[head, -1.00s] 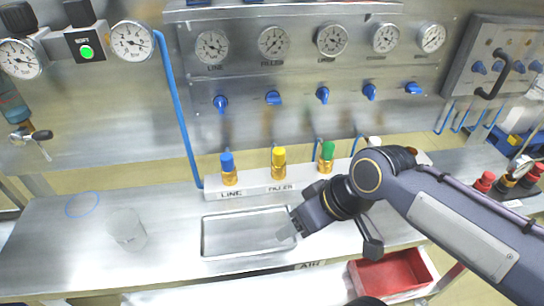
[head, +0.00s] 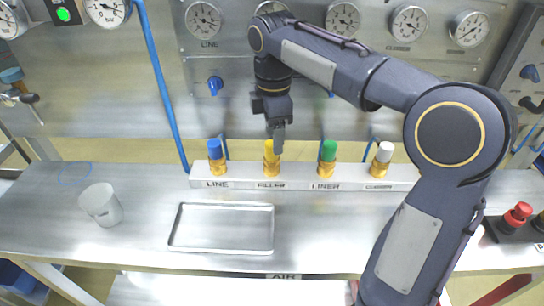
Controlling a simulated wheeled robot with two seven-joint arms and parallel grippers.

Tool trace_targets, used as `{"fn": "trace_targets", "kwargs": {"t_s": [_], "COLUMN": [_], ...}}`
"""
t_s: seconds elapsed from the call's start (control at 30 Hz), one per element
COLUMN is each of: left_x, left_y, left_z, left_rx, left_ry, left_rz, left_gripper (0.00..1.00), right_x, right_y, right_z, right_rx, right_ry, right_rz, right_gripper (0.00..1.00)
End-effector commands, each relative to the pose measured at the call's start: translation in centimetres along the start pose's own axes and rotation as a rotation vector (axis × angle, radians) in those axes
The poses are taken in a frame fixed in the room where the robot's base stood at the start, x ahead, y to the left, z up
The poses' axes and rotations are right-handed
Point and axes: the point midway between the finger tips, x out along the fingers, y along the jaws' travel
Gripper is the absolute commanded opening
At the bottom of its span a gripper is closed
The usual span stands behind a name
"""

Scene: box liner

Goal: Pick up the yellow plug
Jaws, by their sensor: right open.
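The yellow plug (head: 269,160) stands upright in the metal rail, above the FILLER label, in the head view. It has a yellow top and a brass-coloured lower part. My right gripper (head: 278,140) is open and points down directly over the plug's top. Its fingers overlap the upper edge of the plug in this view, so I cannot tell whether they touch it. My left gripper is not in view.
On the same rail (head: 240,183) stand a blue plug (head: 215,157) to the left, a green plug (head: 327,158) and a white-topped plug (head: 381,159) to the right. A shallow tray (head: 222,248) and a cup (head: 101,205) are on the bench in front.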

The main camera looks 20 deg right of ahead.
Motion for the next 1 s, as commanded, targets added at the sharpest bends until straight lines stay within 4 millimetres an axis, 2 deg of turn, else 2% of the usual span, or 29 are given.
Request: {"fn": "trace_targets", "kwargs": {"t_s": [0.1, 0.3, 0.57, 0.93, 1.0], "left_x": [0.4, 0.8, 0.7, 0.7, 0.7], "left_y": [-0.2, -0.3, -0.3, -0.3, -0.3], "left_z": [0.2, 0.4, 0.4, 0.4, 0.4], "left_rx": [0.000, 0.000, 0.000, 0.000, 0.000], "left_ry": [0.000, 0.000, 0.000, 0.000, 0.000], "left_rz": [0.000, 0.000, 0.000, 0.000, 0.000], "left_gripper": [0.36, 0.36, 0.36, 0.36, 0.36], "right_x": [2.1, 4.4, 4.6, 4.6, 4.6], "right_y": [0.0, 0.0, 0.0, 0.0, 0.0], "right_z": [-0.1, -0.2, -0.2, -0.2, -0.2], "right_rx": [0.000, 0.002, 0.002, 0.002, 0.002], "right_ry": [-0.001, 0.001, 0.002, 0.002, 0.002], "right_rz": [-0.004, -0.002, 0.000, 0.000, 0.000], "right_gripper": [0.60, 0.60, 0.60, 0.12, 0.09]}}
